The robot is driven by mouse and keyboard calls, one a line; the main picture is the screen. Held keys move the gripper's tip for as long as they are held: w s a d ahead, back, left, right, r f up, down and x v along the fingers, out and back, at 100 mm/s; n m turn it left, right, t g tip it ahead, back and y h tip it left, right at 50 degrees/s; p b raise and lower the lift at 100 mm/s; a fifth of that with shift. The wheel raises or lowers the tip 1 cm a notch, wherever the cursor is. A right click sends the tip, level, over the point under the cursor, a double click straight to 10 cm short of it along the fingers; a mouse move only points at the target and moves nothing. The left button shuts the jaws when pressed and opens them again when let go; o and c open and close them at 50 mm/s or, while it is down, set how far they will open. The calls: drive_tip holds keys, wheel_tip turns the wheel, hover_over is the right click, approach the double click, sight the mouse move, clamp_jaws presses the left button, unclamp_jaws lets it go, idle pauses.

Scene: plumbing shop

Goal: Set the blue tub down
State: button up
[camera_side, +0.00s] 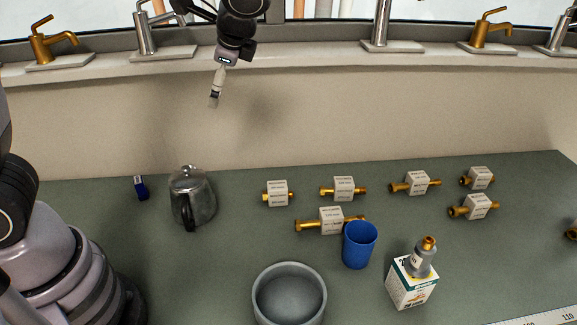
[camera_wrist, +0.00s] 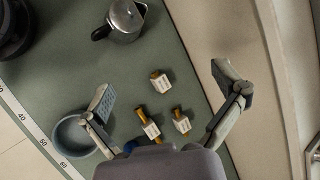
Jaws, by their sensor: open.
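The blue tub (camera_side: 359,245) stands upright on the green bench top, right of centre in the side view, just in front of a brass fitting with a white block. In the wrist view only a small blue piece of the tub (camera_wrist: 131,146) shows, mostly hidden behind my gripper's body. My gripper (camera_side: 214,100) is high above the bench near the back wall, well up and left of the tub. In the wrist view the fingers of my gripper (camera_wrist: 168,88) are spread wide with nothing between them.
A grey bowl (camera_side: 289,294) stands left of the tub at the front. A small box with a bottle on it (camera_side: 411,283) stands to the right. A metal teapot (camera_side: 192,197) and a small blue item (camera_side: 141,188) are at left. Several brass fittings (camera_side: 343,188) lie behind.

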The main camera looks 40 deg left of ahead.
drive_tip(key=s+a+r+n+t+h, duration=0.2)
drive_tip(key=s+n, duration=0.3)
drive_tip(key=s, duration=0.5)
drive_tip(key=s+a+r+n+t+h, duration=0.1)
drive_tip(key=s+n+h, duration=0.4)
drive_tip(key=s, duration=0.5)
drive_tip(key=shift+s+a+r+n+t, duration=0.2)
drive_tip(key=shift+a+r+n+t, duration=0.15)
drive_tip(key=shift+a+r, duration=0.35)
